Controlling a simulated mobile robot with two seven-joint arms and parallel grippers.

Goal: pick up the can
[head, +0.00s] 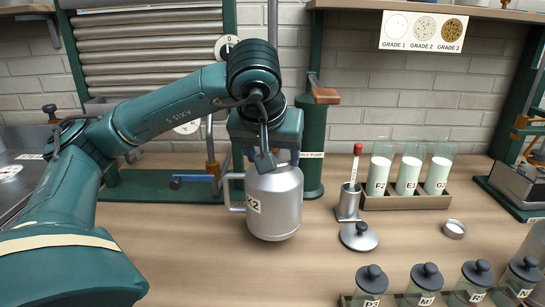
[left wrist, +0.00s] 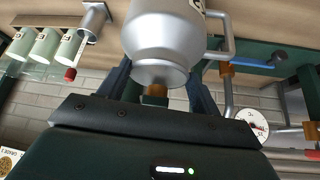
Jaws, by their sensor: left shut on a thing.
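The can (head: 280,205) is a silver metal churn with a side handle on its left and a "K2" label. It is upright over the wooden counter. I cannot tell whether its base touches the wood. My right gripper is not in view.
Right of the can are a metal cup (head: 347,203) with a red-tipped stick, a loose dark-knobbed lid (head: 359,237), a small dish (head: 454,229) and a rack (head: 405,201) of milk glasses. Knobbed jars (head: 422,283) line the front right. A green post (head: 312,150) stands close behind. The front-left counter is clear.

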